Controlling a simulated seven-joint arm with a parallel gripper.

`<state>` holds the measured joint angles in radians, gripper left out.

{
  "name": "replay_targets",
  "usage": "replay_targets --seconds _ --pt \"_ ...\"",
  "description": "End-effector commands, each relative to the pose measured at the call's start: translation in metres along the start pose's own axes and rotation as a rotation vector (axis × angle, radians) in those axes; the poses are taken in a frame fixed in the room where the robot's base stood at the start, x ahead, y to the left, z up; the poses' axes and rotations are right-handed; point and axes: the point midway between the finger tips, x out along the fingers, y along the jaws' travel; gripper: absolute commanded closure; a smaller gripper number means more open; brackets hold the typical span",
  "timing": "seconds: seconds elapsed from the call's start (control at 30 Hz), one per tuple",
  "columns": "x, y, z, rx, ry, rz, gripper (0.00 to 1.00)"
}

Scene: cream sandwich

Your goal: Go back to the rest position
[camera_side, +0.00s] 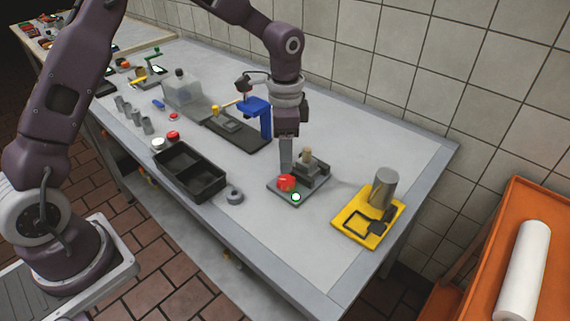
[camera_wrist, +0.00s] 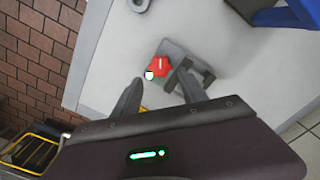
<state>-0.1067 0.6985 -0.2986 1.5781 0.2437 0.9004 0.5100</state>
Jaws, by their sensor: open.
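My gripper (camera_side: 287,152) points down over the grey fixture plate (camera_side: 281,193) near the front right of the table. The plate carries a red knob (camera_side: 286,182), a small green-lit button (camera_side: 296,197) and a grey block with a tan top (camera_side: 307,157). In the wrist view my gripper's two fingers (camera_wrist: 158,98) are spread apart with nothing visible between them. The red knob (camera_wrist: 161,66) and the lit button (camera_wrist: 149,75) show just beyond the fingertips. From the side view I cannot tell whether a finger touches the fixture.
A blue stand (camera_side: 257,109) on a dark base is close behind my gripper. A black two-part tray (camera_side: 190,171) and a grey ring (camera_side: 235,194) lie to the left. A yellow plate (camera_side: 352,230) with a metal cylinder (camera_side: 384,188) stands to the right. The tiled wall is behind.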

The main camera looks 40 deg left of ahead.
Motion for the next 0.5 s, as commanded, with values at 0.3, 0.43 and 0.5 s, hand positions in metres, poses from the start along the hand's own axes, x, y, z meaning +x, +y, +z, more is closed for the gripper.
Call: replay_targets --seconds 0.3,0.43,0.5 --pt "-0.007 0.001 0.002 -0.006 0.002 -0.006 0.5" --pt "-0.06 0.015 0.026 -0.09 0.031 -0.079 0.5" --pt "-0.101 0.033 0.054 -0.184 0.067 -0.136 0.5"
